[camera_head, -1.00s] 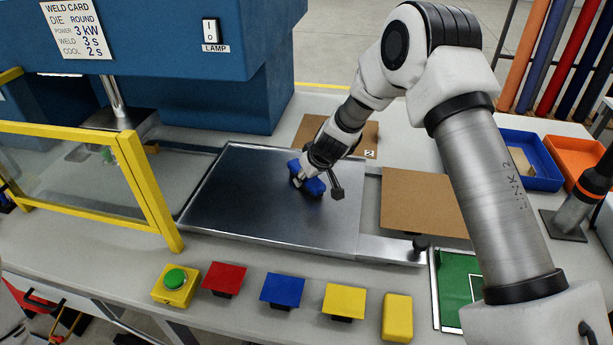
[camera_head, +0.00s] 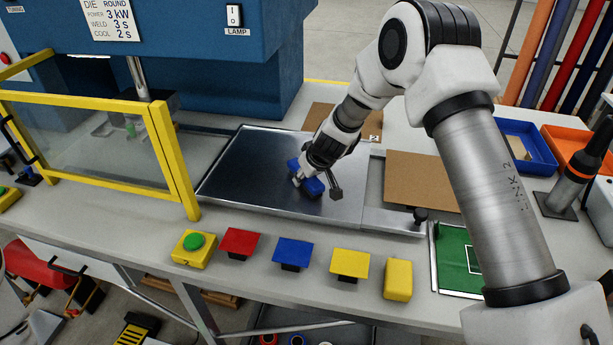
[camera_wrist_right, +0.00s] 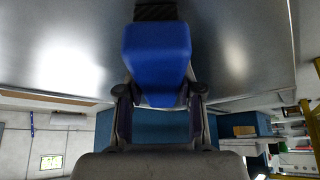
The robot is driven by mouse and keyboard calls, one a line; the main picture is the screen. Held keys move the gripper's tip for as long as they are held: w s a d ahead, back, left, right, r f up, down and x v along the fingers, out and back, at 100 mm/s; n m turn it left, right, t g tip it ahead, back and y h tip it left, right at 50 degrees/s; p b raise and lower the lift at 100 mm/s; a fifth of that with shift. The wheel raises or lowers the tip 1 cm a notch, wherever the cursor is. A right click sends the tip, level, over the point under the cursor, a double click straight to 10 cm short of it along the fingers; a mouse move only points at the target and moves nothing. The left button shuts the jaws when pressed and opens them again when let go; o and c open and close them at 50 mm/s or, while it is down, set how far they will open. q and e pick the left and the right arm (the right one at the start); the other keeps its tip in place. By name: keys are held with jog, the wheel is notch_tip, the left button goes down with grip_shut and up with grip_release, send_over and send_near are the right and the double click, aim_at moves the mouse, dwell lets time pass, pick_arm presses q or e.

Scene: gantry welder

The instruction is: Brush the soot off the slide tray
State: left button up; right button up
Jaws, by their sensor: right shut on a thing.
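The slide tray (camera_head: 262,165) is a flat metal plate with a raised rim on the bench. Its surface looks dark on the left and middle and paler at the right; I cannot tell soot from shading. My right gripper (camera_head: 303,178) is shut on a blue brush (camera_head: 311,187) over the right half of the tray. In the right wrist view, the blue brush block (camera_wrist_right: 157,55) sits between the fingers, with dark bristles (camera_wrist_right: 155,11) against the metal surface. Whether they press on it is unclear. My left gripper is not in view.
A yellow-framed clear guard (camera_head: 100,145) stands left of the tray. A green button (camera_head: 193,241) and several coloured pads line the front. Brown boards (camera_head: 422,180), a blue bin (camera_head: 525,148) and an orange bin (camera_head: 570,143) lie to the right. A black knob (camera_head: 420,214) is at the tray's front right.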

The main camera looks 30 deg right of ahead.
jog(key=shift+s+a, duration=0.25)
jog(key=shift+s, duration=0.05)
notch_tip(320, 180, up, 3)
jog(key=shift+s+a+r+p, duration=0.1)
jog(key=shift+s+a+p, duration=0.05)
jog(key=shift+p, duration=0.7)
jog(key=shift+w+d+r+p, duration=0.15)
jog(key=shift+r+p, duration=0.3)
jog(key=shift+p, duration=0.05)
jog(key=shift+w+d+r+p, duration=0.1)
jog(key=shift+r+p, duration=0.3)
jog(key=shift+p, duration=0.05)
notch_tip(320, 180, up, 3)
jog(key=shift+s+a+r+p, duration=0.1)
jog(key=shift+s+p, duration=0.05)
jog(key=shift+p, duration=1)
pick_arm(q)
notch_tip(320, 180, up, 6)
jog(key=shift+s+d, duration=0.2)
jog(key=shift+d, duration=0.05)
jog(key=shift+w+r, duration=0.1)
pick_arm(e)
jog(key=shift+r, duration=0.1)
